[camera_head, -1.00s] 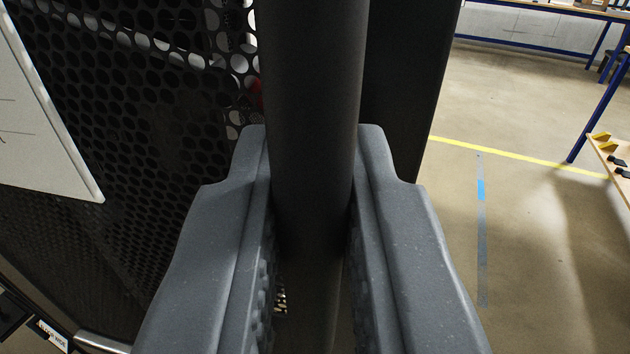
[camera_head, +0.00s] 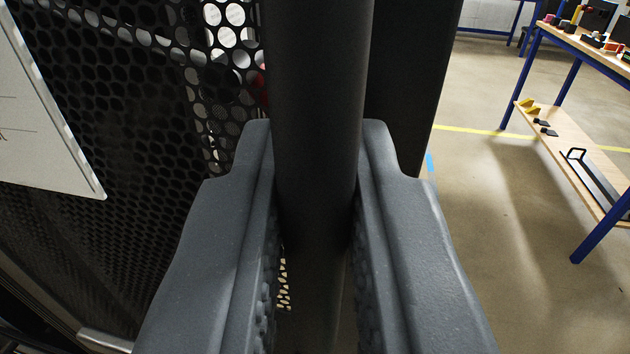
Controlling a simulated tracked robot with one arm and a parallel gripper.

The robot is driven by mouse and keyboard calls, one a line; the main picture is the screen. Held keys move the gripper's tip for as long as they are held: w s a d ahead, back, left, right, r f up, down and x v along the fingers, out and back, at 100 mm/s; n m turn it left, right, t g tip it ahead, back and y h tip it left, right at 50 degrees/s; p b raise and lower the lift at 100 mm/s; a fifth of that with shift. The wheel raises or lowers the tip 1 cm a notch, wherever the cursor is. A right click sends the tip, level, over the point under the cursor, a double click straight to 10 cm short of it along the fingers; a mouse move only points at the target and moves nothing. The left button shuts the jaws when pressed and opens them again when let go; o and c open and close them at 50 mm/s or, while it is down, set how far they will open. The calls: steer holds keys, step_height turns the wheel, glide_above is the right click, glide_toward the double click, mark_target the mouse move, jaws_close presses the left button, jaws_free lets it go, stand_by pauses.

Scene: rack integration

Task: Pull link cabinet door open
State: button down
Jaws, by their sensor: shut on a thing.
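My gripper (camera_head: 315,150) is shut on a dark vertical bar, the door handle (camera_head: 318,70), in the middle of the view. One grey finger lies on each side of the bar. The black perforated cabinet door (camera_head: 110,110) fills the left side. Its dark solid edge (camera_head: 405,90) stands behind and to the right of the handle. The handle's lower part shows between the fingers; its ends are out of view.
A white sheet (camera_head: 40,120) is on the door at the left. A workbench with blue legs (camera_head: 520,75) stands at the right, with several items on its top and lower shelf (camera_head: 570,150). Open floor (camera_head: 480,230) lies between the door and bench.

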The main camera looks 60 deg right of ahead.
steer(key=shift+w+a+r, duration=0.1)
steer(key=shift+w+r, duration=0.05)
steer(key=shift+r, duration=0.1)
steer(key=c, duration=1.6)
jaws_free()
steer(key=shift+o, duration=0.4)
steer(key=shift+w+f, duration=0.1)
steer(key=shift+w, duration=0.05)
steer(key=shift+s, duration=0.2)
steer(key=shift+s+f, duration=0.1)
steer(key=b+v, duration=0.3)
steer(key=v, duration=1)
steer(key=shift+a, duration=0.3)
